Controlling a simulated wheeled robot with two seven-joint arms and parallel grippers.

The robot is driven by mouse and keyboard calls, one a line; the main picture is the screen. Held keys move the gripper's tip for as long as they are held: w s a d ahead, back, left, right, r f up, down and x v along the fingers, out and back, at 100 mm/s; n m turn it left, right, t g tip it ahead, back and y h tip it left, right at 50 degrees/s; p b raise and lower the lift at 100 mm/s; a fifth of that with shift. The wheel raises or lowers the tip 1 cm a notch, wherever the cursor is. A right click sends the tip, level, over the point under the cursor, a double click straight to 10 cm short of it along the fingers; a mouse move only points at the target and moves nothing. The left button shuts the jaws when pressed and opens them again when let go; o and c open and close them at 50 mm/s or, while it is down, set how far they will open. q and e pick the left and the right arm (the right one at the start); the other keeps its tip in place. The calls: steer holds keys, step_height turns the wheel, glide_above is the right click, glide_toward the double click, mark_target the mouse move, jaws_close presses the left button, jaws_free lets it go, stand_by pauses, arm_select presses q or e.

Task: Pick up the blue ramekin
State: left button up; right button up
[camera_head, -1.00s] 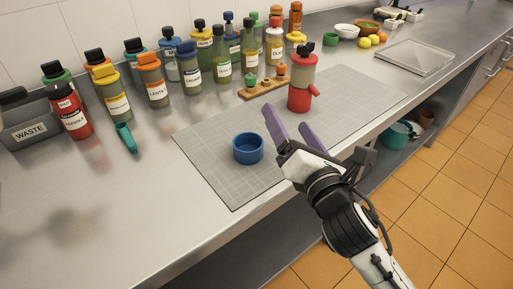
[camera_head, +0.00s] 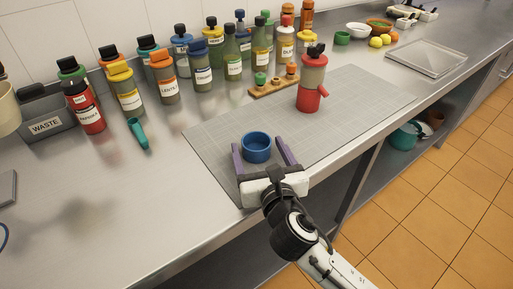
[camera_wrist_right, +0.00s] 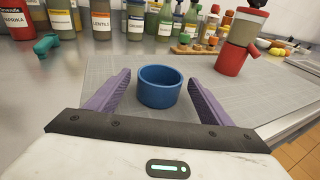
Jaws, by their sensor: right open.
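The blue ramekin (camera_head: 257,148) stands upright on the grey gridded mat (camera_head: 212,140), near the mat's front left part. It also shows in the right wrist view (camera_wrist_right: 160,88), centred ahead of the gripper. My right gripper (camera_head: 261,156) is open, with its two purple fingers on either side of the ramekin. In the right wrist view (camera_wrist_right: 157,95) a gap shows between each finger and the ramekin, and its base is visible on the mat. My left gripper is not in view.
Several labelled bottles (camera_head: 202,72) line the wall. A teal-handled item (camera_head: 138,132) lies at left. The steel counter at front left (camera_head: 110,200) is mostly clear.

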steer(key=x, duration=0.2)
steer(key=shift+w+a, duration=0.1)
steer(key=shift+w, duration=0.15)
steer(key=c, duration=1.2)
step_height(320, 180, up, 10)
steer(key=p, duration=0.1)
steer(key=shift+p, duration=0.4)
steer(key=shift+r+p, duration=0.35)
steer(key=shift+r, duration=2.15)
